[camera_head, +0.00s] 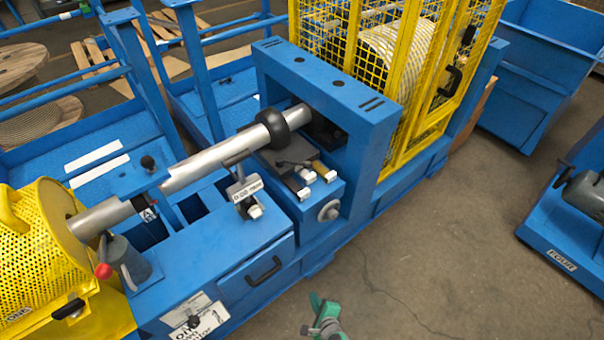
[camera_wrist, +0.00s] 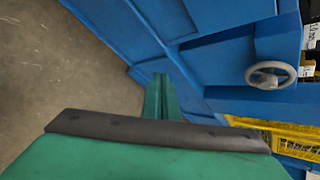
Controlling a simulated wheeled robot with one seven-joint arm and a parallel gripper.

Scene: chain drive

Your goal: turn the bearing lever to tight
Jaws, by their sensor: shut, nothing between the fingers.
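A lever with a red ball end (camera_head: 103,271) stands on a grey conical base at the left end of the blue machine, beside the yellow mesh guard. I cannot tell which of these is the bearing lever, and no tight marking is readable. My green gripper (camera_head: 317,300) is low over the floor in front of the machine, apart from both. In the wrist view its green fingers (camera_wrist: 161,97) are shut and empty, pointing towards blue panels.
A handwheel (camera_head: 329,210) sticks out of the machine's front; it also shows in the wrist view (camera_wrist: 270,75). A black drawer handle (camera_head: 264,271) projects to its left. A yellow mesh cage (camera_head: 400,60) stands behind. Grey floor (camera_head: 430,250) is open to the right.

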